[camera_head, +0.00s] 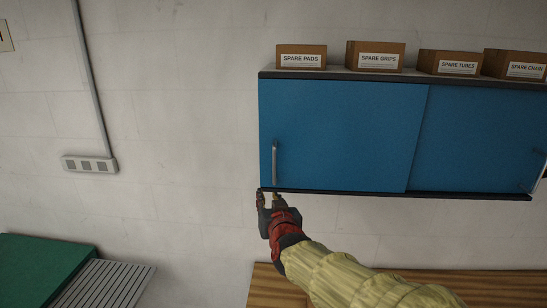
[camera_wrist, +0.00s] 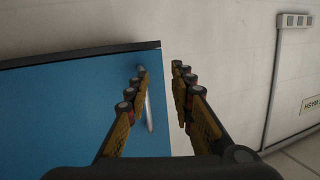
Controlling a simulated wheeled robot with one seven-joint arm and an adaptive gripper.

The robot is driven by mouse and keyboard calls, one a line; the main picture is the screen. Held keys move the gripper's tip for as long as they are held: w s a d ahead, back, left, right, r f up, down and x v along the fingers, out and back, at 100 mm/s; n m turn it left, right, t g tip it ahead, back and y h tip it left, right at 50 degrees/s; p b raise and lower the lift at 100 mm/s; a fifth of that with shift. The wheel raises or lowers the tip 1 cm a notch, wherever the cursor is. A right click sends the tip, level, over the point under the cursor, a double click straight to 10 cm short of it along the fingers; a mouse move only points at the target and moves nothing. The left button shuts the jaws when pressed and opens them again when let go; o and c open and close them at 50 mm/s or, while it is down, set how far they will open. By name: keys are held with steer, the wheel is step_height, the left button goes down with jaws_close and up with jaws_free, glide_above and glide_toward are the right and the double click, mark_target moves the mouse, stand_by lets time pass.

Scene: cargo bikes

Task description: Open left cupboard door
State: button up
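The left cupboard door (camera_head: 345,130) is a blue panel on the wall cupboard, and it is closed. Its upright silver handle (camera_head: 275,162) is near the door's left edge. My gripper (camera_head: 267,197) is at the cupboard's lower left corner, just below the handle. In the wrist view my gripper (camera_wrist: 159,90) is open, with nothing held between its fingers. The handle (camera_wrist: 149,112) shows there just beside the left finger, which partly hides it. I cannot tell whether they touch.
Several cardboard boxes, including spare pads (camera_head: 301,58) and spare grips (camera_head: 375,57), stand on the cupboard top. The right blue door (camera_head: 478,140) is beside the left one. A wooden worktop (camera_head: 420,285) lies below.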

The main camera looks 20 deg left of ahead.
mark_target(275, 165)
step_height(275, 165, up, 6)
steer(key=w+d+t, duration=0.2)
steer(key=t, duration=0.1)
steer(key=p+x, duration=0.2)
steer(key=x, duration=0.5)
steer(key=shift+w+a, duration=0.15)
steer(key=shift+w, duration=0.2)
steer(key=shift+c, duration=1.1)
steer(key=c, duration=0.4)
jaws_close()
